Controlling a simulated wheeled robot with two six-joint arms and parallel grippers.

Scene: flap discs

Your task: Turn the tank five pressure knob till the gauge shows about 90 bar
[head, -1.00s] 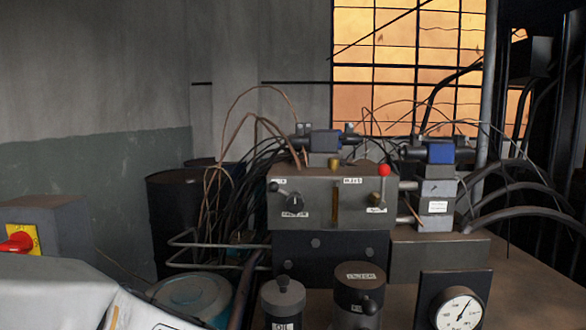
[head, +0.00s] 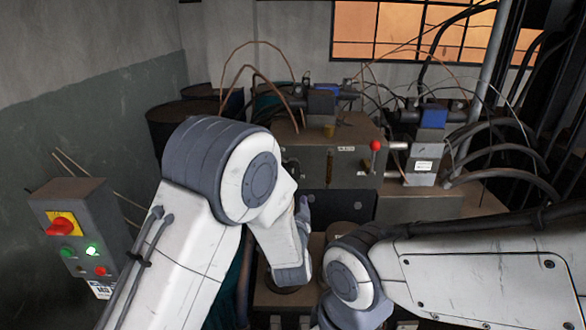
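The pressure gauge is not visible now; my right arm covers that part of the bench. The front knobs are mostly hidden behind my two arms. I cannot read any label that marks the tank five knob. My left arm reaches in from the left and bends down at the centre. My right arm comes in from the right, low in front of the bench.
A grey valve block with a red-knobbed lever (head: 375,146) stands behind my arms. A blue-capped valve (head: 433,117) and thick hoses are at its right. Dark drums (head: 180,122) stand behind.

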